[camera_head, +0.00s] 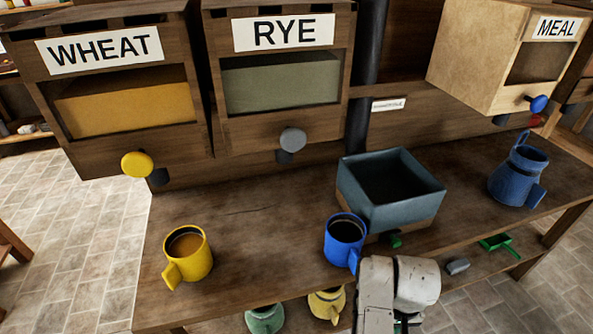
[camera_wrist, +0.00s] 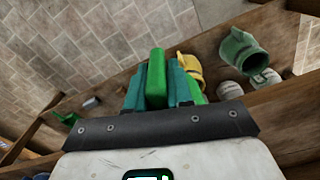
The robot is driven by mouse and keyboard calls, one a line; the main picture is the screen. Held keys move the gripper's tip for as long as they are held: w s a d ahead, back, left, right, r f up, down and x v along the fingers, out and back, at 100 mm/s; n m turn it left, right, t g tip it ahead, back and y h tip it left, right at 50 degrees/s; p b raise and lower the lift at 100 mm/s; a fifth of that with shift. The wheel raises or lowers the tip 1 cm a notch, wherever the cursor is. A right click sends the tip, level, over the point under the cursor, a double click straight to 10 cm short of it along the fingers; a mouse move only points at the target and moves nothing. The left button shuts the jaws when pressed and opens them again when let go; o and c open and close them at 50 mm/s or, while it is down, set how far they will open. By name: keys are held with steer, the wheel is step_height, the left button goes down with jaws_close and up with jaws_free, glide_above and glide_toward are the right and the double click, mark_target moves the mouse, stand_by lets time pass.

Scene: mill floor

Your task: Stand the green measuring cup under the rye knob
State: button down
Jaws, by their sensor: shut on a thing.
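My gripper (camera_wrist: 158,88) is shut on a bright green piece (camera_wrist: 157,70), which stands out between its teal fingers. I take it for part of the green measuring cup, but the full shape of the cup is hidden. In the head view my wrist hides the fingers at the table's front edge, and a small bright green bit (camera_head: 396,240) shows just beyond it. The rye bin (camera_head: 214,130) is at the back, with its grey knob (camera_head: 292,139) low on the front. The table under that knob is bare.
A yellow cup (camera_head: 188,256) stands left on the table (camera_head: 250,225). A blue cup (camera_head: 345,238) and an open blue-grey box (camera_head: 355,192) stand right of the knob, with a blue jug (camera_head: 517,176) farther right. Pale green (camera_head: 264,319) and yellow (camera_head: 326,304) jugs stand below.

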steer(key=shift+s+a+f, duration=0.5)
steer(key=shift+s+f, duration=0.1)
steer(key=shift+s, duration=0.2)
